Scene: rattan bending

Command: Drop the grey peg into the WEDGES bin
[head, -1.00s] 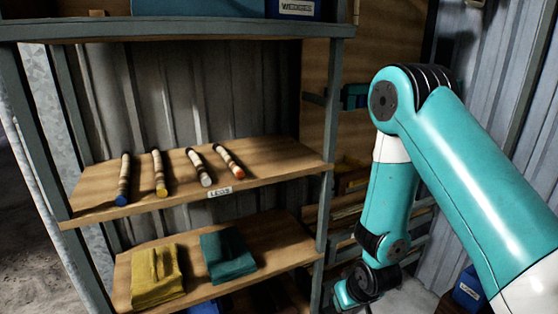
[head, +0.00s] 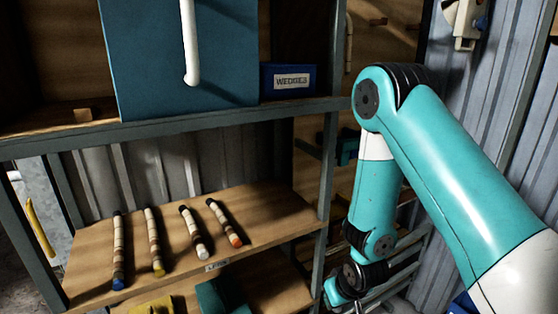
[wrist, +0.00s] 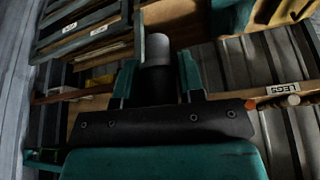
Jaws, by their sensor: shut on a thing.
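The grey peg (wrist: 157,48) shows in the wrist view as a light grey cylinder end sticking out beyond my gripper (wrist: 157,80). The two teal fingers are shut on it, one on each side, and its lower part is dark or shadowed. In the head view my gripper hangs low at the bottom, partly cut off by the frame edge, and the peg cannot be made out there. The WEDGES bin (head: 289,91) is a small blue box with a white label on the upper shelf, right of a large blue panel. Its inside is hidden.
The upper shelf (head: 200,123) has a front edge below the bin, and a post (head: 334,150) stands to its right. A blue panel (head: 150,60) with a white handle stands left of the bin. Several striped legs (head: 194,233) lie on the lower shelf, with cloths below.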

